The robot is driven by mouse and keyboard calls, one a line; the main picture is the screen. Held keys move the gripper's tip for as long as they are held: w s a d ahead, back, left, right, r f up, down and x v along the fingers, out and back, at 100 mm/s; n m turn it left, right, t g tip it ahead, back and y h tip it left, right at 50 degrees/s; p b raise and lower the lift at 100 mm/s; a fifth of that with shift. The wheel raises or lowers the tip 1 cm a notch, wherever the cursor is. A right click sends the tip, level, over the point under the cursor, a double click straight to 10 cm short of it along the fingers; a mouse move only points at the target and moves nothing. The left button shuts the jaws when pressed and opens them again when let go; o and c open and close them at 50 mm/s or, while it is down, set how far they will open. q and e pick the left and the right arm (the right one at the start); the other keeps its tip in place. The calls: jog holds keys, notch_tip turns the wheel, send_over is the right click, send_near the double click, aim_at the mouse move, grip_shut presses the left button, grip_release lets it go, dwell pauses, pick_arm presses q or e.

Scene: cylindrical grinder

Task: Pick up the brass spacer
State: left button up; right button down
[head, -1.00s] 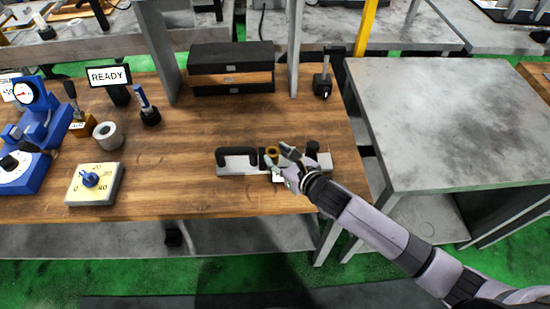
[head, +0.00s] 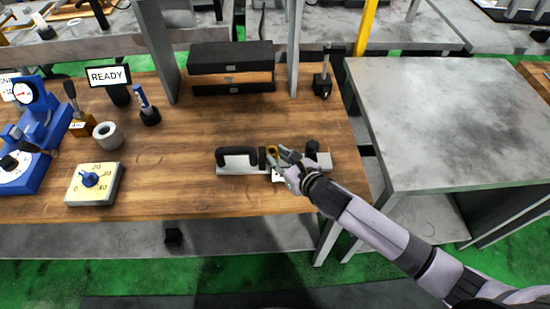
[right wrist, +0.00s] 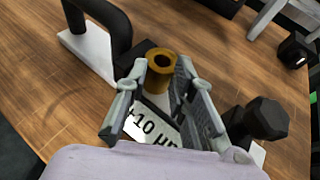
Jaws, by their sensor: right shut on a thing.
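The brass spacer (head: 272,150) is a short gold-coloured ring with a dark bore. It stands upright at the grey fixture bar (head: 236,164) and also shows in the right wrist view (right wrist: 160,68). My right gripper (head: 277,153) is shut on the spacer, with one finger on each side in the right wrist view (right wrist: 160,84). I cannot tell whether the spacer is clear of the fixture. My left gripper is not in view.
The fixture has a black handle (head: 238,151) at its left and a black knob (head: 312,146) at its right. A yellow dial block (head: 95,185), grey ring (head: 108,135), READY sign (head: 109,76) and blue device (head: 38,125) stand left. The table's front middle is clear.

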jog(key=shift+w+a+f, duration=0.1)
jog(key=shift+w+r, duration=0.1)
jog(key=shift+r, duration=0.4)
notch_tip(320, 180, up, 19)
dwell(0.3)
jog(key=c, duration=2.3)
grip_release()
jog(key=o, duration=1.8)
jog(key=shift+r, duration=0.1)
